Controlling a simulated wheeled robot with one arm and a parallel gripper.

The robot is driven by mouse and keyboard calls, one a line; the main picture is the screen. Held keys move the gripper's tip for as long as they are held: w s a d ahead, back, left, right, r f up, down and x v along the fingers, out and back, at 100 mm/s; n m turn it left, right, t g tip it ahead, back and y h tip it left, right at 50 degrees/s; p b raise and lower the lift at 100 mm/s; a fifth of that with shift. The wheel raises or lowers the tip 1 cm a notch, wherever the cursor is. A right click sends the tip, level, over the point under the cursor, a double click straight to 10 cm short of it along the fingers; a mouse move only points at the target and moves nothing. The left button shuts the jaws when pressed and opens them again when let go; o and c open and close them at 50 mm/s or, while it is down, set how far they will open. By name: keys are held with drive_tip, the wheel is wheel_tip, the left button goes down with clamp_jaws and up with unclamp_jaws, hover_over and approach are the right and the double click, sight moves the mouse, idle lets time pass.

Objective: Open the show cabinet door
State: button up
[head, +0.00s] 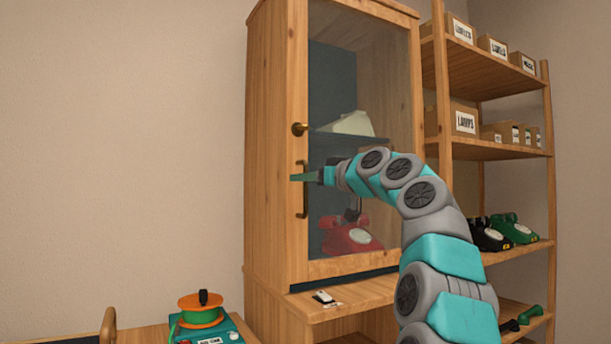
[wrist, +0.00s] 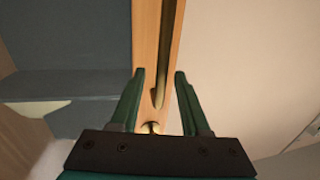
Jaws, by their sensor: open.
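The show cabinet (head: 271,150) is a tall wooden case with a glass-fronted door (head: 300,75), which looks shut. A dark vertical bar handle (head: 303,205) is on the door's left stile, below a round brass knob (head: 299,129). My gripper (head: 295,177) is at the handle, its fingers pointing left across it. In the wrist view my open gripper (wrist: 160,75) has one finger on each side of the handle (wrist: 172,50). I cannot tell whether either finger touches it. The knob (wrist: 151,128) shows between the fingers. My gripper hides part of the handle in the head view.
Behind the glass are a red phone (head: 350,238) and a pale phone (head: 346,124). A small white item (head: 324,297) lies on the ledge below the door. Open shelves (head: 500,150) with boxes and phones stand right. An orange reel (head: 201,310) is at lower left.

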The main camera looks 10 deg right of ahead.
drive_tip(key=shift+w+a, duration=0.1)
drive_tip(key=shift+w, duration=0.05)
clamp_jaws()
idle(0.4)
idle(1.0)
